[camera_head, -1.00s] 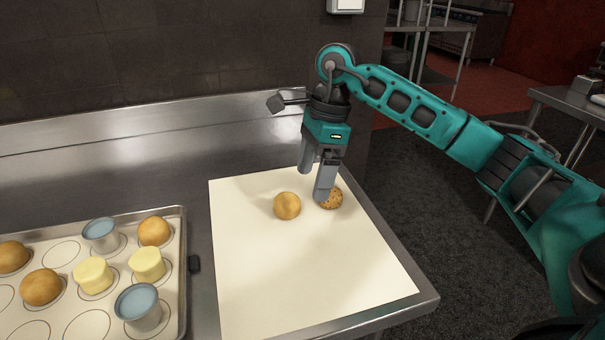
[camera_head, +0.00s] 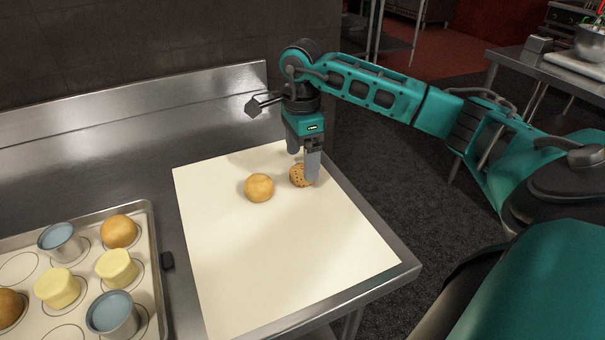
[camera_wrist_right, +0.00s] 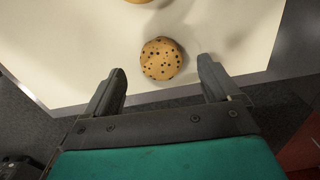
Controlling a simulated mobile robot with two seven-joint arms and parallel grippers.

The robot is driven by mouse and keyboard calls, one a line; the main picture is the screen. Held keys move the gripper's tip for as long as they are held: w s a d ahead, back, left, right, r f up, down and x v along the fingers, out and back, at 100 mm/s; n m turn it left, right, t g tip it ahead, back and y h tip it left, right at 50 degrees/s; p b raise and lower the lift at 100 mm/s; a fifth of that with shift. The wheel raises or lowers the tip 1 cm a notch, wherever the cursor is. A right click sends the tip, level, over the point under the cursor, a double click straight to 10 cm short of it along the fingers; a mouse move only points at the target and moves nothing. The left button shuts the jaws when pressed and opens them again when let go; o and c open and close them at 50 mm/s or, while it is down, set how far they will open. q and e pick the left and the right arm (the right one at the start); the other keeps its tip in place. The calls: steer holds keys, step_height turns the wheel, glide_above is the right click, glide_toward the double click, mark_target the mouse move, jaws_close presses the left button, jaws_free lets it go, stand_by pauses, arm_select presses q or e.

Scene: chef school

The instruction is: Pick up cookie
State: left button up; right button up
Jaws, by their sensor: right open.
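A round cookie with dark chips (camera_head: 299,176) lies on the white sheet (camera_head: 300,250) near its far right edge. In the right wrist view the cookie (camera_wrist_right: 161,58) lies ahead of and between the two finger lines, apart from both fingers. My right gripper (camera_head: 303,166) points down over the cookie, and one finger hides part of it in the head view. The same gripper (camera_wrist_right: 160,85) is open and empty in the wrist view. A plain golden bun (camera_head: 259,187) sits just left of the cookie. My left gripper is not in view.
A metal tray (camera_head: 154,262) at left holds buns, yellow pieces and blue-topped metal cups. The steel table (camera_head: 407,266) ends just right of the sheet. The sheet's front is clear.

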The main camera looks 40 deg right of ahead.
mark_target(302, 169)
step_height(302, 169, down, 3)
steer(key=shift+d+f, duration=0.1)
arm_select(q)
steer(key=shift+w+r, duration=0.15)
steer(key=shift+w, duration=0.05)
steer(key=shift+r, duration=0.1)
arm_select(e)
steer(key=shift+c, duration=0.2)
steer(key=shift+c, duration=0.7)
steer(key=c, duration=1)
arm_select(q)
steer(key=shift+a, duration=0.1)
arm_select(e)
steer(key=shift+o, duration=0.2)
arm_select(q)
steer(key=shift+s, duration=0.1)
